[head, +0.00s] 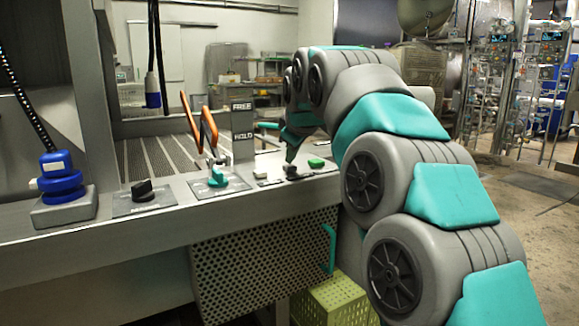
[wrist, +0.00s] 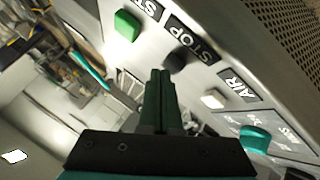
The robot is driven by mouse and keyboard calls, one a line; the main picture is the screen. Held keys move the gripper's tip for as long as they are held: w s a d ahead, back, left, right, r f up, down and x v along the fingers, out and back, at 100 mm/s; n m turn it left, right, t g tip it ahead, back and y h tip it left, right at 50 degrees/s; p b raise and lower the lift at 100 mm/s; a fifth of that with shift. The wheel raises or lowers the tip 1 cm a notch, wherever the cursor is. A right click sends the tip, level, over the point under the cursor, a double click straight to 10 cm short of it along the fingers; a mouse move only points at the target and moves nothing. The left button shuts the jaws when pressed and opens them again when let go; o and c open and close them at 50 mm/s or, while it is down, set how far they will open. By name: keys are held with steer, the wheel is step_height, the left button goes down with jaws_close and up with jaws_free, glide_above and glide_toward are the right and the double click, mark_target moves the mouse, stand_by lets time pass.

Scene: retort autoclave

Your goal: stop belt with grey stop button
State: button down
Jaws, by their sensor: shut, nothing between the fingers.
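The grey stop button (wrist: 177,61) is dark and round, beside a black STOP label (wrist: 196,40) in the wrist view. In the head view the stop button (head: 292,170) sits on the sloped panel between a green and a white button. My gripper (wrist: 161,73) is shut and empty, its tips just short of the stop button in the wrist view. In the head view my gripper (head: 290,158) points down right over that button. I cannot tell whether the tips touch it.
A green button (wrist: 127,25) and a white button (wrist: 212,99) flank the stop button. A teal knob (head: 218,178), a black knob (head: 143,190) and a blue plug (head: 60,178) stand further left. An orange lever (head: 207,130) and a FREE/HOLD post (head: 242,130) rise behind the panel.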

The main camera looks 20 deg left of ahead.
mark_target(292, 167)
steer(key=shift+f, duration=0.45)
stand_by(0.6)
steer(key=shift+r, duration=0.1)
steer(key=shift+r+p, duration=0.8)
steer(key=shift+r, duration=0.05)
steer(key=shift+r, duration=0.1)
step_height(292, 167, up, 5)
steer(key=p, duration=0.4)
stand_by(0.5)
